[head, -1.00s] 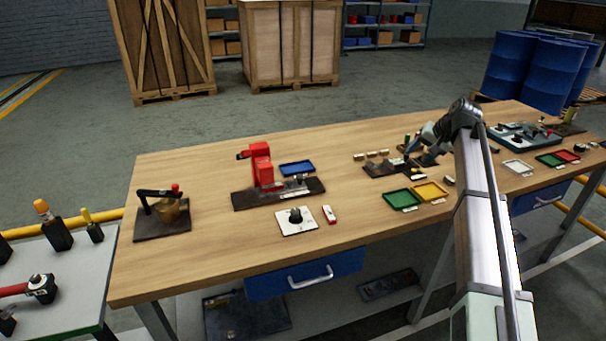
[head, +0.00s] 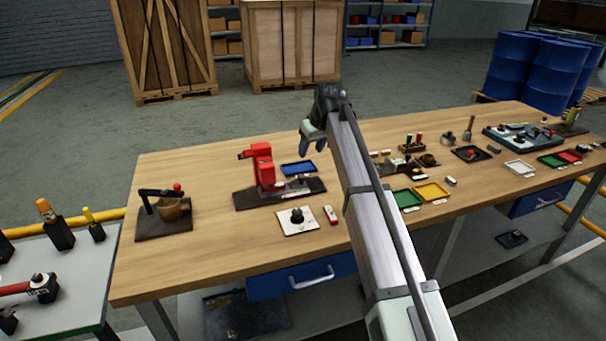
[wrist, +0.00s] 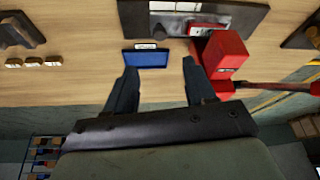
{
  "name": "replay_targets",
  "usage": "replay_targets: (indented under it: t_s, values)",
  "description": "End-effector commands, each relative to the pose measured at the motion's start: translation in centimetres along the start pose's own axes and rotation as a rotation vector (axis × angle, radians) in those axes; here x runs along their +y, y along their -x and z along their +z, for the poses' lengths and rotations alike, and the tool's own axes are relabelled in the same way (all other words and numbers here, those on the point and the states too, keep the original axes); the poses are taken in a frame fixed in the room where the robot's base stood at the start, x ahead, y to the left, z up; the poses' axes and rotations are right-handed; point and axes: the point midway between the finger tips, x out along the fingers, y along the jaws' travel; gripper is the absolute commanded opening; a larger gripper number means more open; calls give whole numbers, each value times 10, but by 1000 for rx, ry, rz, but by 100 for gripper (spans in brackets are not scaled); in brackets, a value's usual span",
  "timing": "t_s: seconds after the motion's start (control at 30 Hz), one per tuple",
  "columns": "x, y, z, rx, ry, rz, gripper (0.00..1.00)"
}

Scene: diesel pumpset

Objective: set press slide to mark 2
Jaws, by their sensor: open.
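The red press (head: 263,166) stands on a dark base plate (head: 250,199) on the left half of the bench. Its grey slide (head: 295,188) lies low on the plate, right of the red column; its marks are too small to read. In the wrist view the red press (wrist: 222,55) is at upper right, with the dark base plate (wrist: 200,20) along the top. My gripper (head: 312,148) is open and empty above the bench, behind and right of the press. In the wrist view its two fingers (wrist: 157,80) point toward the blue tray (wrist: 146,58).
The blue tray (head: 298,169) lies behind the slide. A white dial plate (head: 297,221) and a small red-and-white item (head: 330,215) lie in front. A clamp-like fixture (head: 165,208) stands at left. Green (head: 406,199) and yellow (head: 432,191) trays lie right of my arm.

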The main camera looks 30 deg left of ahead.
Motion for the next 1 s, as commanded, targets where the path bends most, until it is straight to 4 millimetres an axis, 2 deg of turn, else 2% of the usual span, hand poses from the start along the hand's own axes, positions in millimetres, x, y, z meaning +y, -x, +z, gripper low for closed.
replay_targets:
  t_s: [0.17, 0.7, 1.0]
  values:
    - [0, -18, 0, -2, 0, -1, 55]
    - [1, -109, 0, -1, -2, -1, 55]
    - [1, -134, 0, 0, -2, 0, 55]
